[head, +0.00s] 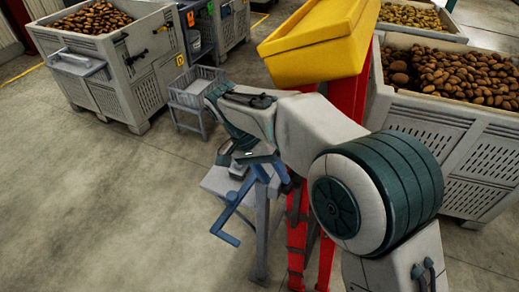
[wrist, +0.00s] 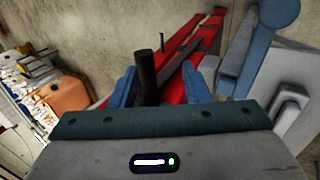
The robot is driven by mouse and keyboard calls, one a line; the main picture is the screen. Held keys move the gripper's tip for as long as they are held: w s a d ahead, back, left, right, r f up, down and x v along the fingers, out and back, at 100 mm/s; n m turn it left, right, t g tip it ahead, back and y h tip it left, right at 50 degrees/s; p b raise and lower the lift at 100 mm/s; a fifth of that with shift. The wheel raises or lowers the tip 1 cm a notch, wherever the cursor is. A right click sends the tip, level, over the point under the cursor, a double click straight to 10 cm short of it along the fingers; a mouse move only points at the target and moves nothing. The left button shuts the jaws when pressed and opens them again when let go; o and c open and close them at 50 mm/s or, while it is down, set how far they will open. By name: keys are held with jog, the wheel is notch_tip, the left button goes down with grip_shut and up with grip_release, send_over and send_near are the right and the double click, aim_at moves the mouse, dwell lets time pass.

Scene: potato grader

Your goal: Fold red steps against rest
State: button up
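The red steps (head: 298,232) stand upright in the middle of the head view, partly hidden behind my arm. In the wrist view their red frame (wrist: 205,45) runs away beyond my fingers. My gripper (head: 258,172) is low beside a grey stand, left of the red frame. In the wrist view my gripper (wrist: 160,86) has its blue fingers apart. A dark upright post (wrist: 147,75) shows between them, closer to the left finger, with a gap on its right. I cannot tell what the post belongs to.
A yellow tray (head: 315,45) is above the red frame. A grey stand (head: 222,182) with a blue crank (head: 232,205) is beside my gripper. Potato crates stand at back left (head: 160,65) and right (head: 440,125). A small basket (head: 190,92) is behind. Floor at left is clear.

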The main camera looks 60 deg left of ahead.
jog(key=v, duration=1.2)
jog(key=shift+w+r, duration=0.1)
jog(key=shift+w+d, duration=0.1)
